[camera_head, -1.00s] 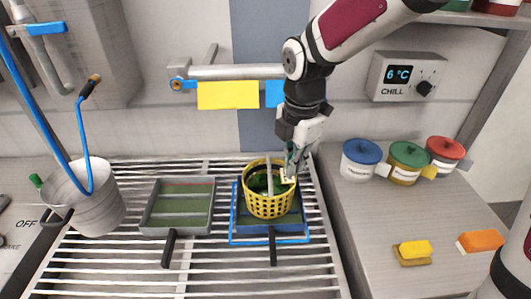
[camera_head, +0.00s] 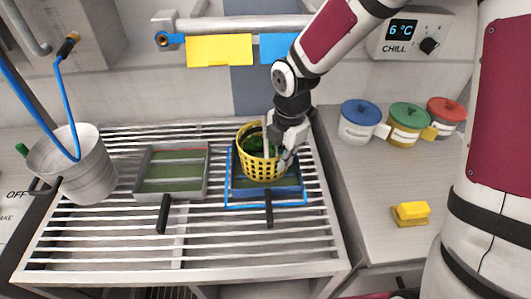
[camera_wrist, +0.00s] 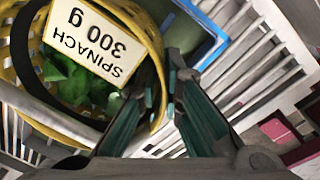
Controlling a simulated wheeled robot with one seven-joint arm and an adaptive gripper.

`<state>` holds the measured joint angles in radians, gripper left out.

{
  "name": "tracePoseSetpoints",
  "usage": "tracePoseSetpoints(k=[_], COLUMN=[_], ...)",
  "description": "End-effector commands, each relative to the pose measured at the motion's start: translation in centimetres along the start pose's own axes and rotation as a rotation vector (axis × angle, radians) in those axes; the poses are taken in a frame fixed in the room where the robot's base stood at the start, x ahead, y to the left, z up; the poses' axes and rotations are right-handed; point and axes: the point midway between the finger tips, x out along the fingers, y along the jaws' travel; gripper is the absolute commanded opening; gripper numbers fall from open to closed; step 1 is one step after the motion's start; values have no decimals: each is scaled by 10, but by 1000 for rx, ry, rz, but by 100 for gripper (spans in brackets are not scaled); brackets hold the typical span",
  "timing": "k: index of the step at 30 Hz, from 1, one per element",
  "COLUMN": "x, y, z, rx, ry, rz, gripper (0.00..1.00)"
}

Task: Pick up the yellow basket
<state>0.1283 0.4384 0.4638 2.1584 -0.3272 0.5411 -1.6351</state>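The yellow basket (camera_head: 262,168) is a round, perforated tub with green leaves inside. It stands at the blue-framed tray (camera_head: 266,206) on the slatted rack and leans slightly; I cannot tell whether it touches the tray. In the wrist view the basket (camera_wrist: 30,120) fills the left side, with green leaves and a white label reading "SPINACH 300 g" (camera_wrist: 95,40). My gripper (camera_head: 283,158) is at the basket's right rim. In the wrist view my gripper (camera_wrist: 163,85) has its fingertips close together on either side of the rim, shut on it. The basket's underside is hidden.
A grey tray (camera_head: 172,186) lies left of the basket, and a metal bucket (camera_head: 85,180) stands farther left. Lidded pots, blue (camera_head: 359,125), green (camera_head: 408,125) and red (camera_head: 445,118), stand on the right counter with a yellow sponge (camera_head: 411,212). A wall pipe (camera_head: 240,25) runs behind.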

Motion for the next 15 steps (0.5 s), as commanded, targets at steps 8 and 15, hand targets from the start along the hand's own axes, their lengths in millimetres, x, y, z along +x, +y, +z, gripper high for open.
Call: tracePoseSetpoints(k=[8, 15], x=[20, 19], y=[0, 0], z=[0, 0], rx=[0, 1], ry=[-2, -2], rz=[2, 2], gripper=[8, 0])
